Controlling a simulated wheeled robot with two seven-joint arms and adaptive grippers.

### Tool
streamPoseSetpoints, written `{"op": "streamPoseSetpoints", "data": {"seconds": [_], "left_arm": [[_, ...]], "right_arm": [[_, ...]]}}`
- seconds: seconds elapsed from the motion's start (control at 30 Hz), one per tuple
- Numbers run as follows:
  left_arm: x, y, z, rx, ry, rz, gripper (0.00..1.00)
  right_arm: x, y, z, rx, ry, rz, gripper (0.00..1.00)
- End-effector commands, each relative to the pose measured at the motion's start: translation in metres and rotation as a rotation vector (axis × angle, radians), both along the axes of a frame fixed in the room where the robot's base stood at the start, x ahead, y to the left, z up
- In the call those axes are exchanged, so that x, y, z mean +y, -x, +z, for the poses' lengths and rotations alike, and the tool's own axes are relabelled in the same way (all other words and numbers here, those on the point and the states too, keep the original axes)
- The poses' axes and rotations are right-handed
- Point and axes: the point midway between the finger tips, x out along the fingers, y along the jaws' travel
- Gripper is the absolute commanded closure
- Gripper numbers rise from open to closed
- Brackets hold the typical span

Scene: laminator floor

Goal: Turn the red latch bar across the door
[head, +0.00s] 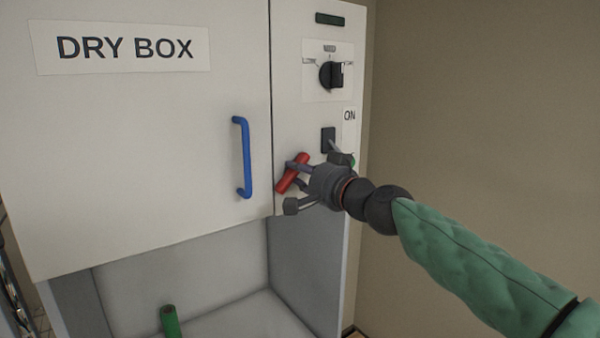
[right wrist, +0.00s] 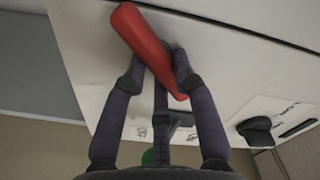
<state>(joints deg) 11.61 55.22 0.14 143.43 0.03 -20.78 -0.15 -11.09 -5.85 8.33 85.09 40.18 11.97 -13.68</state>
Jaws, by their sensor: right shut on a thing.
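The red latch bar (head: 291,174) sits on the cabinet's front panel, just right of the white door (head: 140,150) marked DRY BOX. It is tilted, with its top end to the right and its lower end near the door gap. My right gripper (head: 302,178) is shut on the bar. The right wrist view shows the red bar (right wrist: 143,38) slanting between the fingers of my right gripper (right wrist: 158,68). The fingers hide part of the bar and its mount. My left gripper is not in view.
A blue door handle (head: 243,158) is left of the bar. Above my gripper are a black switch (head: 328,140) and a black rotary knob (head: 331,75). A green button is partly hidden behind my gripper. An open bay below the door shows a green cylinder (head: 170,322).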

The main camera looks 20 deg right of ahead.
Motion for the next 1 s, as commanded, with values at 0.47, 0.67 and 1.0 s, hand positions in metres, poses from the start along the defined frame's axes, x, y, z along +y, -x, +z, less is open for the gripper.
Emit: {"op": "streamPoseSetpoints", "data": {"seconds": [0.47, 0.67, 1.0], "left_arm": [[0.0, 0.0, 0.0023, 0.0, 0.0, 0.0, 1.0], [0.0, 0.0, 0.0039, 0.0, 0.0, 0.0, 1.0], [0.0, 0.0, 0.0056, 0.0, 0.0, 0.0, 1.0]], "right_arm": [[-0.0006, -0.0003, -0.0056, 0.152, -0.417, -0.001, 1.0], [-0.0003, 0.0, -0.0071, 0.204, -0.561, -0.001, 1.0], [0.0005, 0.0001, -0.0093, 0.258, -0.706, -0.001, 1.0]]}}
